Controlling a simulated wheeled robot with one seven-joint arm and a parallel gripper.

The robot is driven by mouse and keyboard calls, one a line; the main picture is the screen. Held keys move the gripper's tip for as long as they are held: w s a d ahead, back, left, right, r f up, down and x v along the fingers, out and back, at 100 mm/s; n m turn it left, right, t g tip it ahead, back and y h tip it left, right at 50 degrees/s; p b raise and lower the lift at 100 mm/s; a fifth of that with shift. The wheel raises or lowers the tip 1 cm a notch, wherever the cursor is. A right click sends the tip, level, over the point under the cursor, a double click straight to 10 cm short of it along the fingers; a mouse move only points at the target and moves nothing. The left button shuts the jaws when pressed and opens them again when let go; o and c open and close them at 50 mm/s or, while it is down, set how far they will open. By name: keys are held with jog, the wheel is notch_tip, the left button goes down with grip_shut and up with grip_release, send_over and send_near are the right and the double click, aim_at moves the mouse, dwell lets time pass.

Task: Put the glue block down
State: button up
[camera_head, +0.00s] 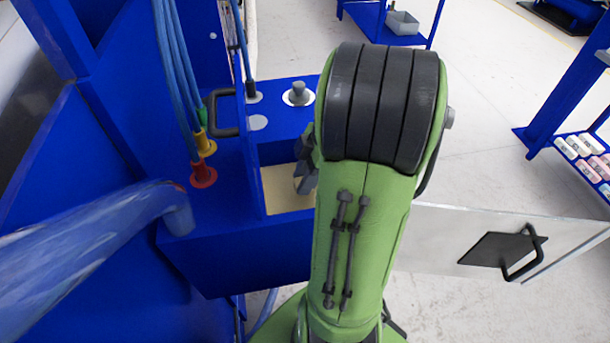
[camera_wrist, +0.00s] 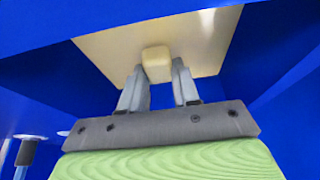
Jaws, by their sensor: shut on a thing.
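The glue block (camera_wrist: 157,62) is a small cream block with rounded edges, seen in the wrist view between the tips of my two grey fingers. My gripper (camera_wrist: 158,74) is shut on it. Behind the block is a flat beige panel (camera_wrist: 105,48) set among blue walls; I cannot tell whether the block touches it. In the head view the beige panel (camera_head: 281,192) shows inside the blue fixture, left of my green arm. My gripper (camera_head: 305,172) reaches in there and is mostly hidden by my arm.
The blue fixture (camera_head: 235,262) has upright walls close around the panel. Blue hoses with red and yellow fittings (camera_head: 203,174) stand to its left, and a grey knob (camera_head: 298,92) sits behind. A white surface with a black handle (camera_head: 522,252) lies to the right.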

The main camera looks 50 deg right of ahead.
jog(key=o, duration=1)
jog(key=shift+r, duration=0.1)
jog(key=shift+r+p, duration=0.35)
jog(key=shift+p, duration=0.2)
jog(key=p+v, duration=0.5)
jog(key=v, duration=0.7)
jog(key=shift+r, duration=0.2)
